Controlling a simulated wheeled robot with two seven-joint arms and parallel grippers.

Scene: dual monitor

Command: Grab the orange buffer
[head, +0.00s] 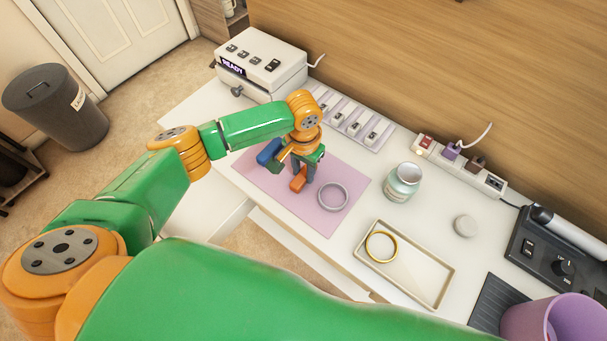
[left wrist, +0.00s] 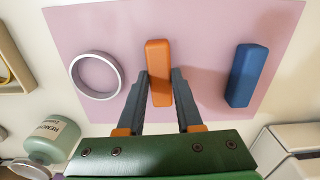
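The orange buffer (head: 298,180) is a small rounded block on the pink mat (head: 262,185). In the left wrist view the orange buffer (left wrist: 157,62) points away from my left gripper (left wrist: 159,76), with its near end between the two fingers. The fingers stand apart, with a thin gap visible on each side of the block. In the head view my left gripper (head: 304,174) points down at the mat, beside the orange buffer, partly hiding it. A blue buffer (head: 268,151) lies near it, and shows to the right in the left wrist view (left wrist: 246,75). My right gripper is not in view.
A silver ring (head: 332,209) lies on the mat near my left gripper. A jar (head: 402,182) and a tray (head: 422,254) with a gold ring (head: 381,257) stand to the right. A white box (head: 262,62) and slotted rack (head: 352,122) stand behind.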

